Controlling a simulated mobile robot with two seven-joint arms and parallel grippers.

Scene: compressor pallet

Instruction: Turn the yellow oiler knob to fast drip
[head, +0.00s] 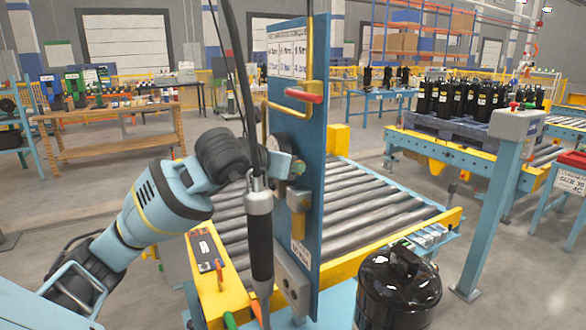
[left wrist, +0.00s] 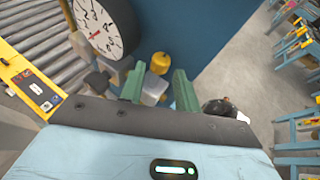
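The yellow oiler knob (left wrist: 159,63) shows in the left wrist view, just beyond and between my left fingertips, against the blue panel (left wrist: 225,45). A pale grey block (left wrist: 153,90) sits beside it, partly between the fingers. My left gripper (left wrist: 159,85) has its two green fingers apart with a gap around the knob's line; I see no contact with it. In the head view my left gripper (head: 292,168) is at the panel's left face, above a grey fitting with an amber part (head: 298,220). My right gripper is not in view.
A round gauge (left wrist: 105,27) is on the panel close to the left finger. A black and silver tool (head: 260,230) hangs on a cable in front of the panel. A roller conveyor (head: 370,210) lies behind it, and a black compressor (head: 397,290) stands at lower right.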

